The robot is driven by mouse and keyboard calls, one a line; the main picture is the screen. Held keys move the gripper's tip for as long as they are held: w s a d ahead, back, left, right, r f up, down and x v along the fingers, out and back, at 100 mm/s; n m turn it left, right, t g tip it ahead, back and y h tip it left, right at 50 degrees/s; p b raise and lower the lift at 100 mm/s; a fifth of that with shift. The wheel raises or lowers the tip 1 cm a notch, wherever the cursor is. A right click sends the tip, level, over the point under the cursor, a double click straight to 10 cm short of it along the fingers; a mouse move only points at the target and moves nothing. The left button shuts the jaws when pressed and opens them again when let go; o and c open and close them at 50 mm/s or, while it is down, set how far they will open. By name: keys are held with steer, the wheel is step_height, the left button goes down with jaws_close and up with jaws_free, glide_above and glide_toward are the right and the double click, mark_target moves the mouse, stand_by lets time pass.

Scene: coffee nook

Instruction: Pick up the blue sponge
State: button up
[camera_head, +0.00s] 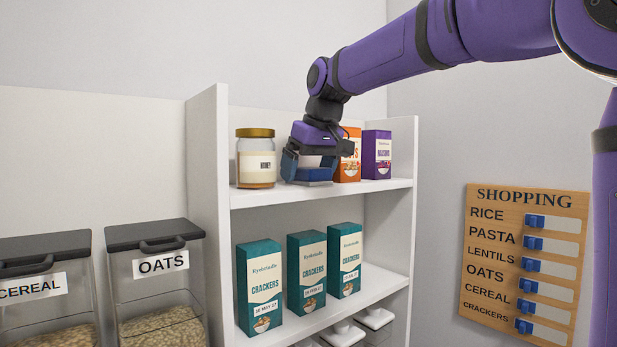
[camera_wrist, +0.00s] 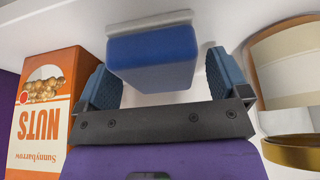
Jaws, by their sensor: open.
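The blue sponge (camera_head: 314,174) with a pale grey layer lies on the top shelf, between the honey jar and the nuts box. My gripper (camera_head: 311,164) is over it, reaching down from above, and partly hides it. In the wrist view the sponge (camera_wrist: 153,58) shows between my two blue finger pads, near their tips. My gripper (camera_wrist: 164,78) is open, with a narrow gap on each side of the sponge. I cannot tell how deep the sponge sits between the fingers.
The honey jar (camera_head: 256,160) stands close on the left of my gripper. The orange nuts box (camera_head: 349,153) and a purple box (camera_head: 377,155) stand close on the right. Several teal cracker boxes (camera_head: 307,270) are on the shelf below. The shelf's side panel (camera_head: 222,200) rises at left.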

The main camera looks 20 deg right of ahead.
steer(key=c, duration=1.1)
steer(key=shift+o, duration=0.2)
steer(key=shift+r, duration=0.1)
steer(key=shift+r, duration=1.45)
steer(key=shift+s+r, duration=0.2)
steer(key=shift+r, duration=0.05)
steer(key=s+r, duration=0.1)
steer(key=s, duration=1.4)
steer(key=shift+s+r, duration=0.2)
steer(key=shift+s, duration=0.1)
